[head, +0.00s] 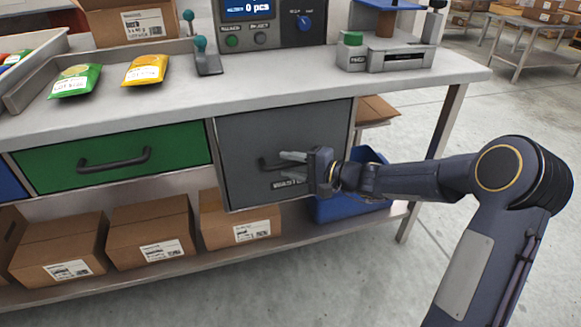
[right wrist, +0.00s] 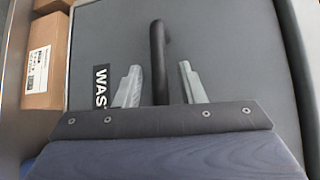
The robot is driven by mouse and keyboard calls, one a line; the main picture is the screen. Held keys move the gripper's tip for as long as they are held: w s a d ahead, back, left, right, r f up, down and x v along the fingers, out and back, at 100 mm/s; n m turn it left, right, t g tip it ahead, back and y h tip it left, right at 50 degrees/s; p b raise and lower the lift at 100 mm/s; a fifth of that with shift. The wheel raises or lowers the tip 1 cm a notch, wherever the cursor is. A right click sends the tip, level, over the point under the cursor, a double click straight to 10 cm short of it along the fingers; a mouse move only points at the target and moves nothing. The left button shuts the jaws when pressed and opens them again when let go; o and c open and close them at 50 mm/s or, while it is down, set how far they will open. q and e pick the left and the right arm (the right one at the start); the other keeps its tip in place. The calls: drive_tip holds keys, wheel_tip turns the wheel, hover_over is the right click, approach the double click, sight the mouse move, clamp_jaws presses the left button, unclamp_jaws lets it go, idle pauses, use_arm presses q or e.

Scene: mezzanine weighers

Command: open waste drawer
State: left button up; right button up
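The waste drawer (head: 245,135) is the grey front under the right part of the bench, and it looks closed. Its black bar handle (head: 264,164) is partly hidden by my right gripper (head: 285,165) in the head view. The label below the handle is also partly covered. In the right wrist view, the handle (right wrist: 158,45) passes between the two light grey fingers of my right gripper (right wrist: 160,72). The fingers are apart, with a visible gap on each side of the bar. My left gripper is not in view.
A green drawer (head: 60,165) with a black handle is left of the grey one. Cardboard boxes (head: 150,230) and a blue bin (head: 345,208) stand on the lower shelf. Seed packets (head: 76,80) and a scale lie on the bench top (head: 260,82). The floor in front is clear.

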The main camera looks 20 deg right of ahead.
drive_tip(key=shift+a, duration=0.1)
clamp_jaws()
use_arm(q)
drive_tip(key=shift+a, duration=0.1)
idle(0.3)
